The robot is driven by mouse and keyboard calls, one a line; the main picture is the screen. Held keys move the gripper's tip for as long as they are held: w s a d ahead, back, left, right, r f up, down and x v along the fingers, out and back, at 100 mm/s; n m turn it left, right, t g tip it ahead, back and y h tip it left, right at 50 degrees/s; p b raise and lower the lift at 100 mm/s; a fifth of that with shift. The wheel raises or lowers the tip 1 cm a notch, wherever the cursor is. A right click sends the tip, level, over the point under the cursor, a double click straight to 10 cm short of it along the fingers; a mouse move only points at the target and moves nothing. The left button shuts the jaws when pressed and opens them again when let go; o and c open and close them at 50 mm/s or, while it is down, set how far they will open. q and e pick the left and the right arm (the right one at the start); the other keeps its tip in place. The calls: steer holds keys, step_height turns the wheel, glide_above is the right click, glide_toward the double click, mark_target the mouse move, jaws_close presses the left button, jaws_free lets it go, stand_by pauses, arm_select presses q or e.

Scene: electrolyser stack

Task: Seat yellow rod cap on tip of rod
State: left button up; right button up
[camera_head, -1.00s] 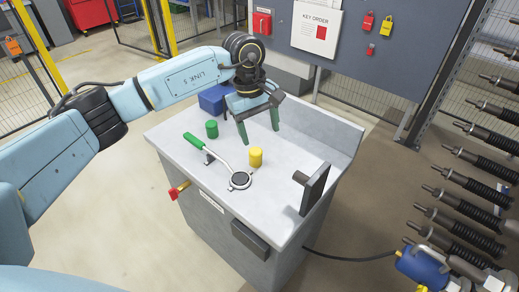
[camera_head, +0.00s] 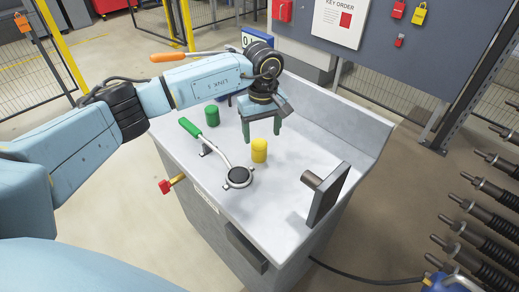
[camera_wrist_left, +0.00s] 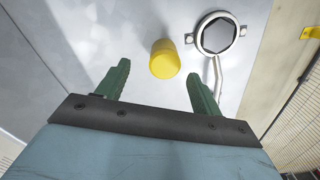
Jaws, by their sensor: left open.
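The yellow rod cap (camera_head: 259,151) is a short cylinder standing upright on the grey bench top. My left gripper (camera_head: 262,132) is open and empty, with its green fingers pointing down just above and behind the cap. In the left wrist view the cap (camera_wrist_left: 164,60) appears between the two fingertips (camera_wrist_left: 158,72), with clear space on both sides. Several dark ribbed rods (camera_head: 486,208) with bare metal tips stick out at the right edge. I cannot tell which rod the task means. My right gripper is not in view.
A green cap (camera_head: 212,115) stands left of the gripper. A green-handled ring tool (camera_head: 239,177) lies left of the yellow cap, its ring also in the wrist view (camera_wrist_left: 217,36). A dark upright plate (camera_head: 328,194) stands at the bench's right. The front bench top is clear.

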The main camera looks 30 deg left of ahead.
mark_target(259, 142)
arm_select(q)
steer(key=shift+s+a+f, duration=0.1)
steer(key=shift+a+f, duration=0.05)
steer(key=shift+f, duration=1.65)
steer(key=shift+s+a+f, duration=0.1)
steer(key=shift+a+f, duration=0.05)
steer(key=shift+f, duration=1.6)
steer(key=c, duration=1)
